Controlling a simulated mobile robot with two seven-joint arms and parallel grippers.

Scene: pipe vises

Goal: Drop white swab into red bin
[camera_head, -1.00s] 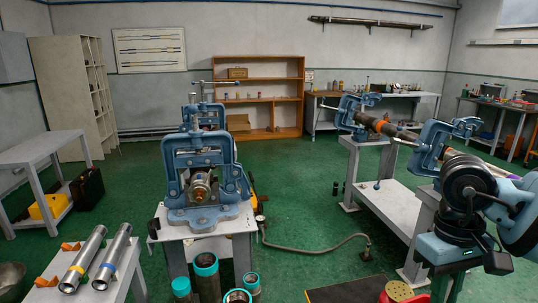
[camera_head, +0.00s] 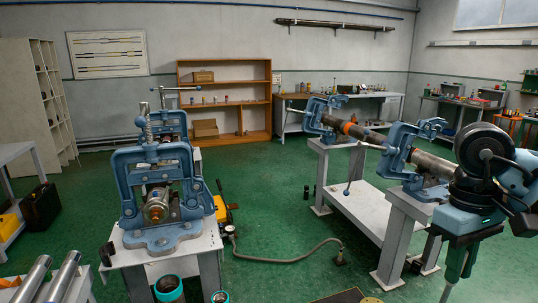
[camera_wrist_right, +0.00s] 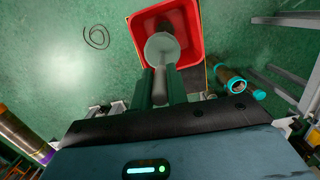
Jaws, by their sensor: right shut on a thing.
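The right gripper (camera_wrist_right: 163,88) is shut on the white swab (camera_wrist_right: 162,46), a pale grey-white piece with a rounded end showing beyond the fingers in the right wrist view. The red bin (camera_wrist_right: 196,44) is at the top of that view, its open mouth behind the swab. The swab's end overlaps the bin's opening in the picture; its height above the bin cannot be told. The red bin is not clearly visible in the head view. My left gripper is not in view.
A blue pipe vise (camera_head: 160,190) stands on a table at left. Two more vises hold a long pipe (camera_head: 372,136) on a bench close to my right arm. A hose (camera_head: 290,257) crosses the green floor.

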